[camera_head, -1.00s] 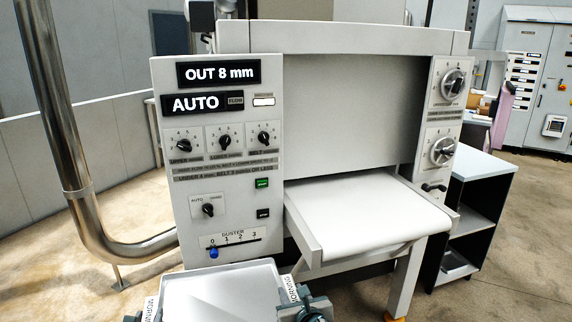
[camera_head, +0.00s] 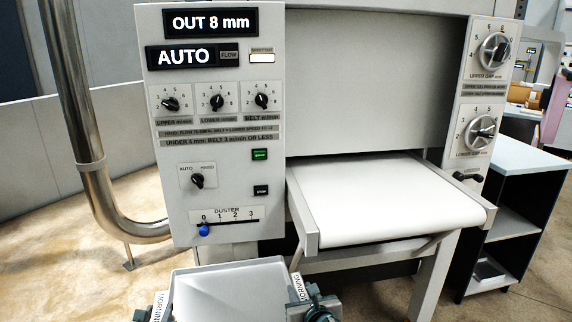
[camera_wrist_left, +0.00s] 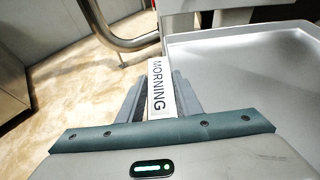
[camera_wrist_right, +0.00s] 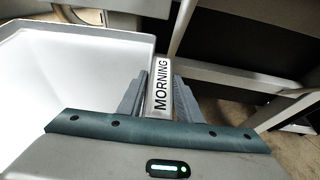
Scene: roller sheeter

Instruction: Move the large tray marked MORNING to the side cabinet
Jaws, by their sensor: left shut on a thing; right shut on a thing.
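The large pale grey tray (camera_head: 225,293) is at the bottom of the head view, in front of the sheeter, and looks empty where it shows. Its MORNING labels show at both sides, in the left wrist view (camera_wrist_left: 157,88) and the right wrist view (camera_wrist_right: 161,85). My left gripper (camera_head: 150,312) is shut on the tray's left side at the label. My right gripper (camera_head: 310,305) is shut on its right side at the label. The side cabinet (camera_head: 515,215), with a pale top and dark open shelves, stands to the right of the sheeter.
The roller sheeter (camera_head: 215,130) stands straight ahead, its white belt table (camera_head: 395,200) jutting out between the tray and the cabinet. A steel pipe (camera_head: 85,130) curves down at the left. The cabinet's visible top is clear. Bare floor shows at lower left.

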